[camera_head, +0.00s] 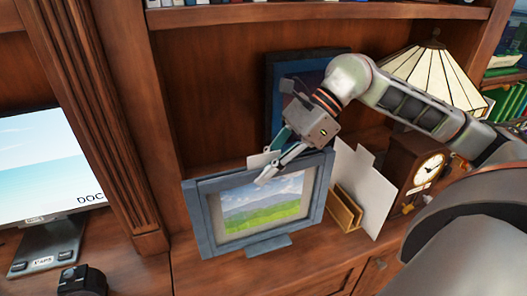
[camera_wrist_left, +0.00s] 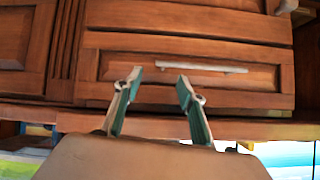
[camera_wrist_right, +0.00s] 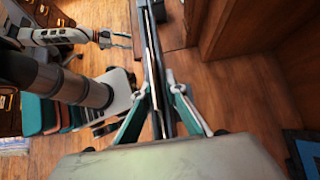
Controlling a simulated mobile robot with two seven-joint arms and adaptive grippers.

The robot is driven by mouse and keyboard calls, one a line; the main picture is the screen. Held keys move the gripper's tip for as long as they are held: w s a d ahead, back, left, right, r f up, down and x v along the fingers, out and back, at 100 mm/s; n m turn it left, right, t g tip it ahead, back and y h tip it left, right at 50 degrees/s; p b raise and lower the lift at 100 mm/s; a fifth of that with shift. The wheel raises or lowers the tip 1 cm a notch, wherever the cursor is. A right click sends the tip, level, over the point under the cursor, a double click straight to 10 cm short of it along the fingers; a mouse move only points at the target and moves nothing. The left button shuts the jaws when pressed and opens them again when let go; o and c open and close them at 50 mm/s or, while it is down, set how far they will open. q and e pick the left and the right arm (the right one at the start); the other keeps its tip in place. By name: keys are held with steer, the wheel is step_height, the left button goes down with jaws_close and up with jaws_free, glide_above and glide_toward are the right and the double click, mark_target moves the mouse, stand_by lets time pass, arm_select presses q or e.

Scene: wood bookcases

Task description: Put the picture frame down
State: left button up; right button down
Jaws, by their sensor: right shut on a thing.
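The picture frame (camera_head: 262,207), grey-blue with a green landscape, stands upright at the bookcase shelf in the head view. My right gripper (camera_head: 278,168) is shut on its top edge. In the right wrist view the frame (camera_wrist_right: 152,60) shows edge-on between the fingers (camera_wrist_right: 159,92). Its foot is close over or on the shelf; I cannot tell whether it touches. My left gripper (camera_wrist_left: 160,82) is open and empty, facing a wooden drawer, in the left wrist view. It is out of the head view.
A dark blue frame (camera_head: 285,72) leans at the back of the shelf (camera_head: 195,256). White cards in a wooden holder (camera_head: 345,207), a clock (camera_head: 428,170) and a stained-glass lamp (camera_head: 437,75) stand to the right. A monitor (camera_head: 40,165) is left of the wooden post.

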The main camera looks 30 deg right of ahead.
mark_target(263, 202)
step_height(263, 202, down, 9)
steer(key=shift+f, duration=0.15)
stand_by(0.5)
steer(key=shift+f, duration=0.1)
steer(key=c, duration=2.4)
jaws_free()
steer(key=shift+f, duration=0.15)
steer(key=o, duration=0.3)
